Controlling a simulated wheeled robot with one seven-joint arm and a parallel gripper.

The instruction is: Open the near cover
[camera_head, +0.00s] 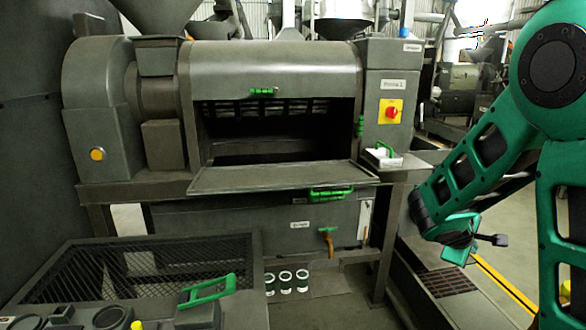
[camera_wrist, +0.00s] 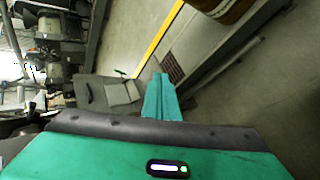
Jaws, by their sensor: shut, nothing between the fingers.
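A grey screw expeller (camera_head: 275,65) stands in the middle of the head view. A flat front cover (camera_head: 285,177) juts out below its dark opening, with a green handle (camera_head: 332,194) at its right front edge. The curved upper cover (camera_head: 270,68) has a small green handle (camera_head: 263,91). Closest in the picture is a dark lid with a raised green handle (camera_head: 208,290), at bottom left. I cannot tell which of these is the near cover. My gripper (camera_head: 459,254) is shut and empty, right of the machine, apart from every handle. It also shows in the wrist view (camera_wrist: 160,97), over the floor.
A mesh-topped box (camera_head: 150,262) fills the lower left. A red knob on a yellow plate (camera_head: 391,111) sits on the control cabinet. Several white-and-green cups (camera_head: 286,281) stand below the machine. A floor grate (camera_head: 450,281) and yellow line (camera_head: 505,290) lie at right.

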